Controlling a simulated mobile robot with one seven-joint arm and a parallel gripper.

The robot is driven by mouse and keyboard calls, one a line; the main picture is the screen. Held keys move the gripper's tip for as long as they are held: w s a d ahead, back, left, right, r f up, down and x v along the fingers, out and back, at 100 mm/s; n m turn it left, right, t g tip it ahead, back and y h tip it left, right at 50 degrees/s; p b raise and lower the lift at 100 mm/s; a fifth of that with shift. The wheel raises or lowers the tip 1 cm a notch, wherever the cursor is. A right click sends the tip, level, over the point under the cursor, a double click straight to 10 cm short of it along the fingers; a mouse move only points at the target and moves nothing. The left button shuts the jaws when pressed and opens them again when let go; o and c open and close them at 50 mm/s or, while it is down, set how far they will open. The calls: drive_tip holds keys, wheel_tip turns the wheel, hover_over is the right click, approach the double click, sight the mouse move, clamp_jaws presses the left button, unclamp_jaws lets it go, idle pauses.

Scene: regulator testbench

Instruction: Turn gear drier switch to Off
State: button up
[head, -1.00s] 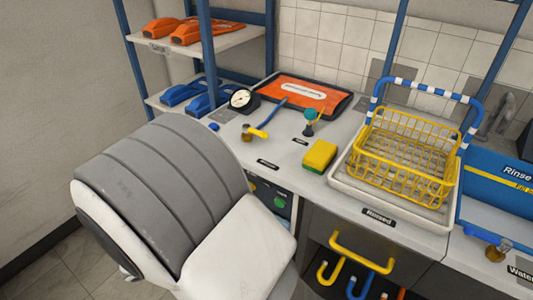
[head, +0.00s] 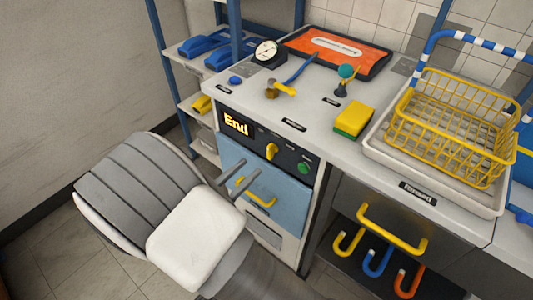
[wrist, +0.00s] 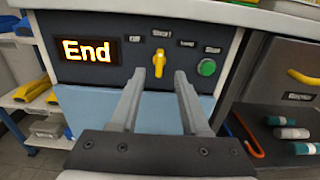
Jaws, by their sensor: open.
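The gear drier's dark control panel (head: 246,142) is on the front of the counter, above a light blue door (head: 262,182). Its yellow switch (head: 271,151) also shows in the wrist view (wrist: 159,62), standing roughly upright under the middle label, which seems to read Short. A small label to its left looks like Off. The lit display (wrist: 87,50) reads End, and a green button (wrist: 207,67) is at the right. My gripper (wrist: 160,75) is open and empty. Its two fingers point at the panel, with the switch between them in the picture, apart from it.
A yellow handle (head: 260,194) sticks out from the blue door near my gripper. The counter edge overhangs the panel. On top are a yellow-green sponge (head: 353,120), a gauge (head: 268,53) and a yellow wire basket (head: 450,125). Hooks hang below at the right.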

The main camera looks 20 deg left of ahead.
sight(268, 150)
drive_tip(key=b+x, duration=0.1)
drive_tip(key=x, duration=0.7)
drive_tip(key=shift+w, duration=0.2)
clamp_jaws()
